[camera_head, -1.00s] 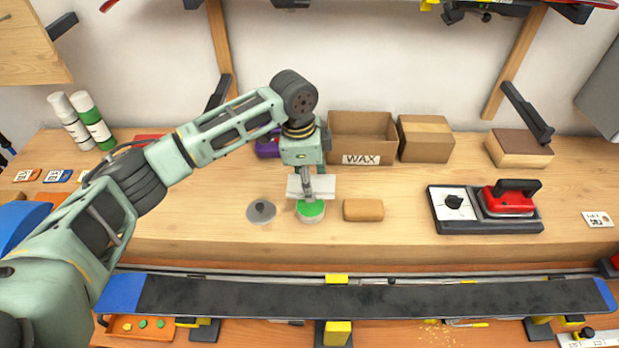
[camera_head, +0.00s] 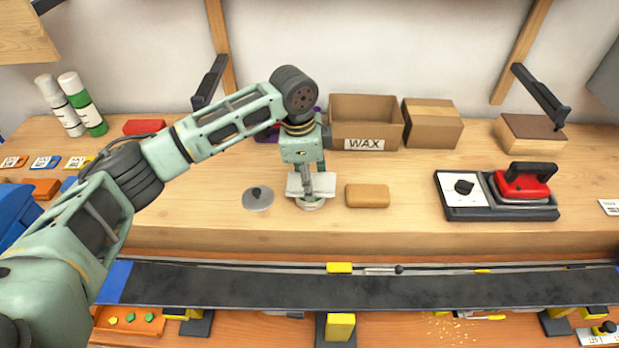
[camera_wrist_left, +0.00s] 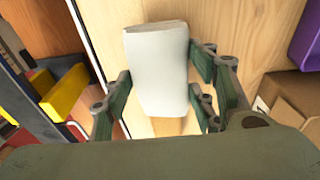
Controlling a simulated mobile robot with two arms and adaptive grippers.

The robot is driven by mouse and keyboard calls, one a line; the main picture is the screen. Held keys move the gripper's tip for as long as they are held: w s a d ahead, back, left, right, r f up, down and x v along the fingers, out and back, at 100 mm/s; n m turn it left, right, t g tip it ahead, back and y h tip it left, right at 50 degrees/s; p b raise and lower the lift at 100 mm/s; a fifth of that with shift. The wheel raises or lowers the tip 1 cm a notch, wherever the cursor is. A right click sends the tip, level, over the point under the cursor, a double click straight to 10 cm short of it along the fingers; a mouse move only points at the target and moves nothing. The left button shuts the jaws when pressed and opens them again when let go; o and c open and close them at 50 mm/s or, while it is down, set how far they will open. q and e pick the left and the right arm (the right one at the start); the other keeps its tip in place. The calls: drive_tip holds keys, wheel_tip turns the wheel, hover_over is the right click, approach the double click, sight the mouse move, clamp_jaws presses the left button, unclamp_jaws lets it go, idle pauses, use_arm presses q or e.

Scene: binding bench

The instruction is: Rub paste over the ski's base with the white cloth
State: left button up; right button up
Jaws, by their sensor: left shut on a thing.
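The white cloth (camera_head: 302,184) is folded into a pad and held by my left gripper (camera_head: 306,172). In the left wrist view the cloth (camera_wrist_left: 158,65) sits between the fingers of my left gripper (camera_wrist_left: 162,85). The cloth is right over the paste tin (camera_head: 310,204), whose pale rim shows under it; the green paste is hidden. I cannot tell how firmly the cloth touches the paste. The ski (camera_head: 400,290) lies base up along the front of the bench, with a dark base and a blue end at left. My right gripper is not in view.
A round grey lid (camera_head: 258,199) lies left of the tin, and a tan block (camera_head: 367,196) lies right of it. A waxing iron on its stand (camera_head: 497,196) is further right. The open WAX box (camera_head: 365,123) stands behind. Yellow vise supports (camera_head: 340,327) hold the ski.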

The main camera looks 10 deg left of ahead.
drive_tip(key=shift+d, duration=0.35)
use_arm(q)
drive_tip(key=shift+f, duration=0.45)
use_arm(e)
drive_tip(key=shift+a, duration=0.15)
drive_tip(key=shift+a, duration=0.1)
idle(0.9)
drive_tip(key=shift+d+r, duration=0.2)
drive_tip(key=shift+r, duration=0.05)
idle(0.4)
use_arm(q)
drive_tip(key=shift+s+f+p, duration=0.1)
drive_tip(key=shift+f+p, duration=0.05)
drive_tip(key=shift+p, duration=0.3)
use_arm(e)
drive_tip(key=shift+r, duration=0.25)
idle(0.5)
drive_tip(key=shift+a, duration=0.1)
use_arm(q)
drive_tip(key=shift+r+p, duration=0.95)
drive_tip(key=shift+p, duration=0.1)
wheel_tip(320, 180, up, 5)
drive_tip(key=p, duration=0.6)
drive_tip(key=shift+r, duration=0.2)
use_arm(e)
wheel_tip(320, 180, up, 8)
